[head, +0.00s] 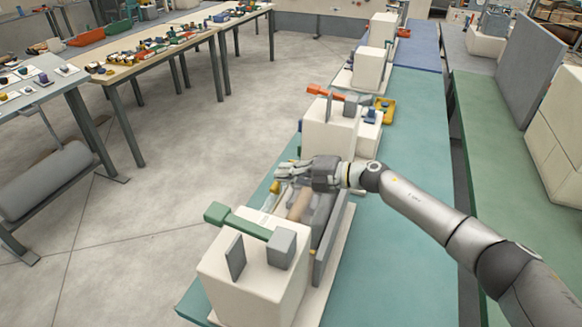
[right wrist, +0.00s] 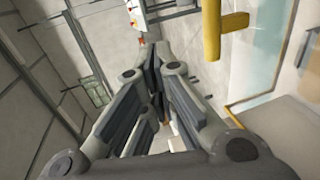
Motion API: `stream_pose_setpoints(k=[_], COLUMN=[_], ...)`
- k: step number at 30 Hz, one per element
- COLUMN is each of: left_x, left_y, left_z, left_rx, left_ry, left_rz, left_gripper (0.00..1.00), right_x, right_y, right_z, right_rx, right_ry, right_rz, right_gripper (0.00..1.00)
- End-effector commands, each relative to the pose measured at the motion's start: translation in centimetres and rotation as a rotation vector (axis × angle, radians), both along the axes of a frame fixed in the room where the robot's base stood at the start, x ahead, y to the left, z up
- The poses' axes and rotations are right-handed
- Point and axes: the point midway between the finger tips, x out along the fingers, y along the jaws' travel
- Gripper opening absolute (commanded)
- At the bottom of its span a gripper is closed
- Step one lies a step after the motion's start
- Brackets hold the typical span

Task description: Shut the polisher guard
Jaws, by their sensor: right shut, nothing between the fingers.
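The polisher has two cream blocks, a near one (head: 250,285) and a far one (head: 325,138), with a tan roller (head: 299,205) and a dark grey panel (head: 327,235) between them. A clear guard panel with a yellow handle (head: 275,187) is at the roller's left side. The handle (right wrist: 225,40) and clear panel (right wrist: 270,62) also show right of the fingers in the right wrist view. My right gripper (head: 282,170) is shut and empty, above the gap between the blocks, close to the handle. I cannot tell whether they touch. My left gripper is out of view.
A green lever (head: 238,221) tops the near block and an orange lever (head: 324,92) the far one. A yellow tray (head: 384,110) lies behind. The teal bench (head: 400,260) is bare at right. Floor (head: 170,190) is open at left, before cluttered tables.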

Motion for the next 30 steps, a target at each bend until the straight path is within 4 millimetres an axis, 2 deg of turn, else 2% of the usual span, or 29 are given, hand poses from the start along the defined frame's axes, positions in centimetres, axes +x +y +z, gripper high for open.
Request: stream_pose_setpoints(k=[2,6,11,18,30], left_x=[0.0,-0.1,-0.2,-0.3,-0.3], left_y=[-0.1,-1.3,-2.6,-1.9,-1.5], left_z=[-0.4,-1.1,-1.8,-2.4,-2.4], left_rx=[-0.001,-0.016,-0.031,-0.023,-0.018], left_ry=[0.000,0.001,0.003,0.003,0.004], left_rz=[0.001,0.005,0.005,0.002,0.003], left_gripper=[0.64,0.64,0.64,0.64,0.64], right_x=[0.5,0.7,1.0,1.2,1.2], right_y=[0.6,1.4,2.1,2.5,2.6], right_z=[-0.5,-2.2,-3.2,-4.0,-4.1], right_rx=[-0.062,-0.054,-0.053,-0.054,-0.053], right_ry=[0.015,0.024,0.023,0.021,0.021], right_rz=[0.000,-0.002,-0.002,-0.002,-0.002], right_gripper=[0.00,0.00,0.00,0.00,0.00])
